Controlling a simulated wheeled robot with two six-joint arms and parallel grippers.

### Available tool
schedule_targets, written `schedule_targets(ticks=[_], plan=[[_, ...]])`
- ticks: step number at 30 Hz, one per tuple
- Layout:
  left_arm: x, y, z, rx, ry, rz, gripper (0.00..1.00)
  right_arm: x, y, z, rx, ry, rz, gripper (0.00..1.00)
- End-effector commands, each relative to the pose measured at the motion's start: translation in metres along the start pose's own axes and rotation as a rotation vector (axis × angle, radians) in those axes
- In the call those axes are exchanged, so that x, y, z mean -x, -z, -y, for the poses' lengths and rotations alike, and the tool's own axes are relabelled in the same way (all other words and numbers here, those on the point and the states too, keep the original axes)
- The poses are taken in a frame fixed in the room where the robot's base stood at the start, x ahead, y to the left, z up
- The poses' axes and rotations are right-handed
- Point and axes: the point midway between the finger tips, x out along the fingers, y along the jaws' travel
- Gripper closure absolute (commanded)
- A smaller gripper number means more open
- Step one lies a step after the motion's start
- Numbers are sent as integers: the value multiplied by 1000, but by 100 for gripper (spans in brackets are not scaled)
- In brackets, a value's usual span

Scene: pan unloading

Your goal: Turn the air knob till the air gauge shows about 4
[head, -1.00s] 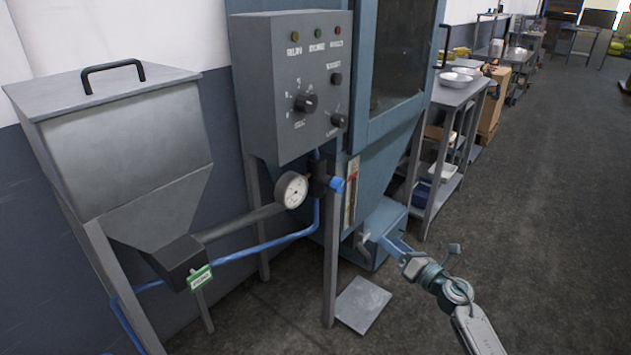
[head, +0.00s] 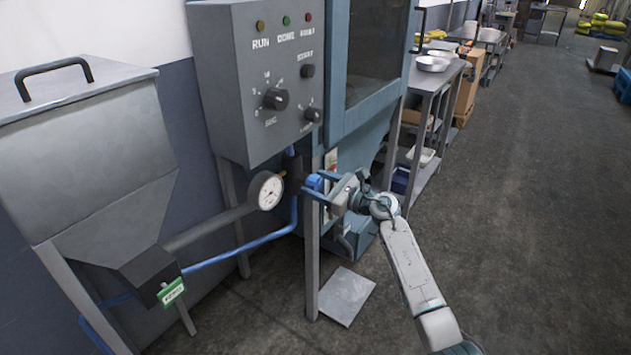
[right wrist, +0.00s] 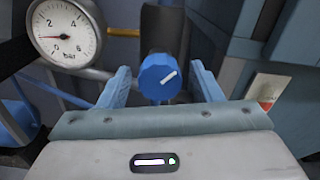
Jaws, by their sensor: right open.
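The blue air knob (right wrist: 160,77) with a white pointer line sits on a dark valve body in the right wrist view. The line points up and to the right. My right gripper (right wrist: 160,69) is open, with one blue finger on each side of the knob and gaps between. In the head view, the right gripper (head: 320,187) is at the knob (head: 313,183), partly covering it. The air gauge (right wrist: 65,35), marked in bar, has its needle pointing left, below the 2 mark. It also shows in the head view (head: 267,191). My left gripper is out of view.
The grey control box (head: 262,85) with black knobs and lamps hangs above the valve. A metal leg (head: 311,260) stands just below the knob. A hopper (head: 80,150) is at left, and a steel shelf table (head: 440,75) is behind at right.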

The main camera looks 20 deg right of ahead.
Motion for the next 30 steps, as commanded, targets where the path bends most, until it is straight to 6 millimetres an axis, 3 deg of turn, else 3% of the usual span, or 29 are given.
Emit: schedule_targets(ticks=[12, 19, 27, 30], plan=[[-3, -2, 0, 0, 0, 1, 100, -9, 1, 0, 0, 0, -1, 43], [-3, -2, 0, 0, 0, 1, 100, -9, 1, 0, -1, 0, 0, 86], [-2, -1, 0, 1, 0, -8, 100, -9, 0, 0, -26, 0, -1, 86], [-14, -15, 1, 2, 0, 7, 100, -9, -1, 0, -61, 0, -1, 86]])
